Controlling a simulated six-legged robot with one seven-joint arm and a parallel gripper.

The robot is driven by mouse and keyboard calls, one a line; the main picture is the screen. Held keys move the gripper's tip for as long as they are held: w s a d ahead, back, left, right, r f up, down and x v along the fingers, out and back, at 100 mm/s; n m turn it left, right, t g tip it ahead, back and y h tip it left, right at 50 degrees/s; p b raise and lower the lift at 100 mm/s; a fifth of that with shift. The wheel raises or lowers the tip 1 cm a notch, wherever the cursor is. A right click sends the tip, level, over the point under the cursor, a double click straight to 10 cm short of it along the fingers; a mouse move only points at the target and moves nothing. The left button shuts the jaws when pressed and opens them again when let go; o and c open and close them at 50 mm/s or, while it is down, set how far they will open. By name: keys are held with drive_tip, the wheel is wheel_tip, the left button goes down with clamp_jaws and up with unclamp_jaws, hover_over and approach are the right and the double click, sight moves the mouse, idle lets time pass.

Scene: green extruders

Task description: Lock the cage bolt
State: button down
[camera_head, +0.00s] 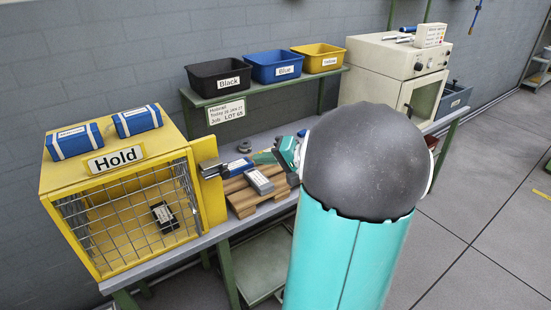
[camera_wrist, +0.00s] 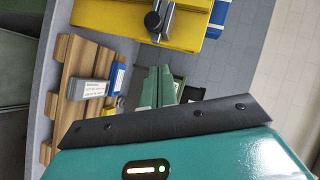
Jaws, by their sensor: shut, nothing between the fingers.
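The yellow cage (camera_head: 120,178) stands at the left end of the bench, with a "Hold" sign on top and a wire mesh door (camera_head: 115,235) across its front. The door looks closed. The dark cage bolt (camera_head: 209,167) sits on a yellow plate at the cage's right edge. It also shows in the wrist view as a dark bar with a round knob (camera_wrist: 156,20). I cannot tell whether it is thrown. My gripper (camera_head: 256,158) is right of the bolt, apart from it. In the wrist view the green fingers (camera_wrist: 158,74) are together and empty, pointing toward the bolt.
A wooden rack (camera_head: 245,198) with a grey device (camera_head: 259,181) lies below my gripper. A dark device (camera_head: 164,215) lies inside the cage. Blue boxes (camera_head: 138,120) sit on top. Black, blue and yellow bins (camera_head: 220,76) stand on a shelf behind; an oven (camera_head: 385,70) stands right.

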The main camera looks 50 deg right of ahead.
sight(224, 174)
drive_tip(key=w+a+f, duration=0.3)
drive_tip(key=w+a, duration=0.1)
drive_tip(key=shift+w, duration=0.35)
drive_tip(key=shift+a, duration=0.1)
drive_tip(key=shift+w+a, duration=0.2)
drive_tip(key=shift+a, duration=0.6)
drive_tip(key=shift+w+a, duration=0.25)
drive_tip(key=shift+a, duration=0.5)
drive_tip(key=shift+w+a, duration=0.2)
drive_tip(key=shift+a, duration=0.6)
